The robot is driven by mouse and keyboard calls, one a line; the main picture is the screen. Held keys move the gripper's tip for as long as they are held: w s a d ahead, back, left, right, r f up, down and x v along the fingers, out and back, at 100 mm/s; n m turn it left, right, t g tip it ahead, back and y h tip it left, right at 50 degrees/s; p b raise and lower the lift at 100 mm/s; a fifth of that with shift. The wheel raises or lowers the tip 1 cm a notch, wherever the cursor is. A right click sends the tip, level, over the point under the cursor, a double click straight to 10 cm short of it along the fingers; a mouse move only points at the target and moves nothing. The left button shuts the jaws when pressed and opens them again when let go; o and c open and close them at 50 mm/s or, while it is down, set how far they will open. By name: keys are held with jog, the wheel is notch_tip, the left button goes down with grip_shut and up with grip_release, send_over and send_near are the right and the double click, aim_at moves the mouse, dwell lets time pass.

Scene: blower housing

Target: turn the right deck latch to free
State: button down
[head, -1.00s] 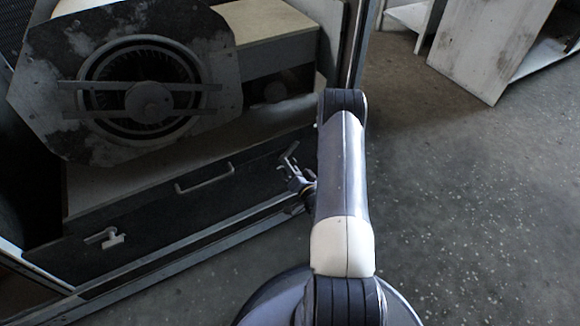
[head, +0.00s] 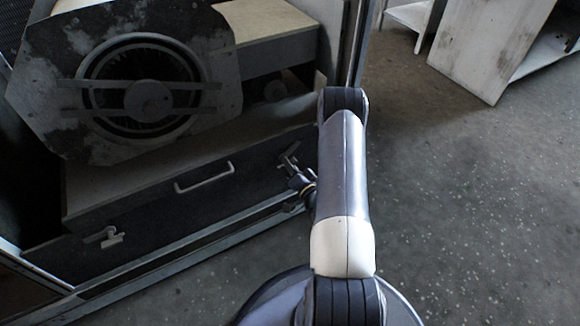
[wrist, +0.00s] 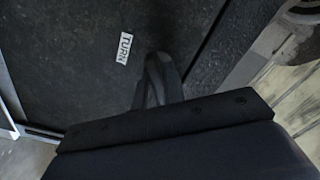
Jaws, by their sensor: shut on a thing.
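The right deck latch (head: 287,160) is on the right end of the dark front panel (head: 150,208). It is mostly hidden by my gripper (head: 291,165), which is shut on it. In the wrist view my gripper's dark finger (wrist: 160,80) reaches to the panel beside a white "TURN" label (wrist: 124,48). The latch itself is hidden there, so I cannot tell its angle.
A pale bar handle (head: 204,178) sticks out from the panel's middle. Above is the blower housing (head: 150,100) with its round fan opening. A metal frame post (head: 355,50) rises close to my arm on the right. The floor (head: 480,220) at right is clear.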

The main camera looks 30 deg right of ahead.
jog(key=m+b, duration=0.1)
jog(key=m, duration=0.3)
jog(key=shift+m+b, duration=0.5)
jog(key=shift+m, duration=1.2)
jog(key=c, duration=1.5)
grip_release()
jog(key=s+p, duration=0.1)
jog(key=s, duration=0.4)
jog(key=s+p, duration=0.1)
jog(key=s, duration=0.4)
jog(key=shift+s+d, duration=0.2)
jog(key=shift+s, duration=0.2)
jog(key=shift+w, duration=0.1)
